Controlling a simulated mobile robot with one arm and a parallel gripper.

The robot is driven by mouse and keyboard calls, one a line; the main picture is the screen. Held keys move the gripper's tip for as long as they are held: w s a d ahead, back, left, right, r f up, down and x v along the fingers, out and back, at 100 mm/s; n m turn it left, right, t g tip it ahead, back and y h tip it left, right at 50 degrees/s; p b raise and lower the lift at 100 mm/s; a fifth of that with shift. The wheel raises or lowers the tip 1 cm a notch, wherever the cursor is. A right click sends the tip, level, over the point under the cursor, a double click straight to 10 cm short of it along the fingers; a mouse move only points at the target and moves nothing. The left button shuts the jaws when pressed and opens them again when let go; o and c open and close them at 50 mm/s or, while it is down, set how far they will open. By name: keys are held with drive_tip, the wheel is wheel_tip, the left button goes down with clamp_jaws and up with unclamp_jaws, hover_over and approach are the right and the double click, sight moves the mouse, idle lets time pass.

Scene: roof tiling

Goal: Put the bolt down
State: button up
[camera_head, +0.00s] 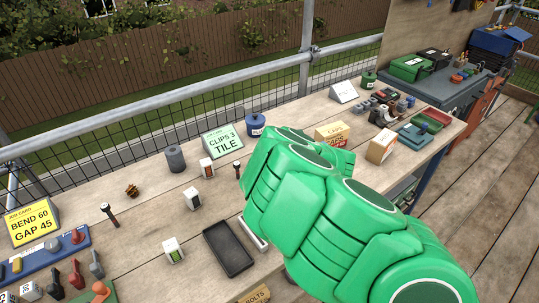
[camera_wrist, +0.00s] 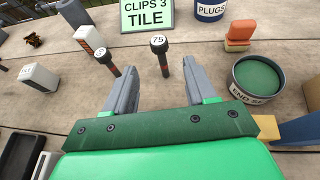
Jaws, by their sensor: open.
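In the wrist view a dark bolt (camera_wrist: 163,66) with a "75" on its head and a red band stands upright on the bench. It is between and just beyond the tips of my gripper (camera_wrist: 160,76), which is open, with gaps on both sides. A second dark bolt (camera_wrist: 114,69) stands left of the left finger; it also shows in the head view (camera_head: 237,170). Another dark bolt (camera_head: 110,215) stands farther left in the head view. My green arm hides the gripper and the "75" bolt there.
The wooden bench (camera_head: 150,240) carries a "CLIPS 3 TILE" card (camera_head: 222,141), a blue plugs tub (camera_head: 255,125), small white blocks (camera_head: 192,198) and a dark tray (camera_head: 229,249). A round green-topped tin (camera_wrist: 258,77) stands right of my fingers. Some bare wood lies between these things.

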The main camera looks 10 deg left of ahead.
drive_tip(key=shift+v, duration=0.85)
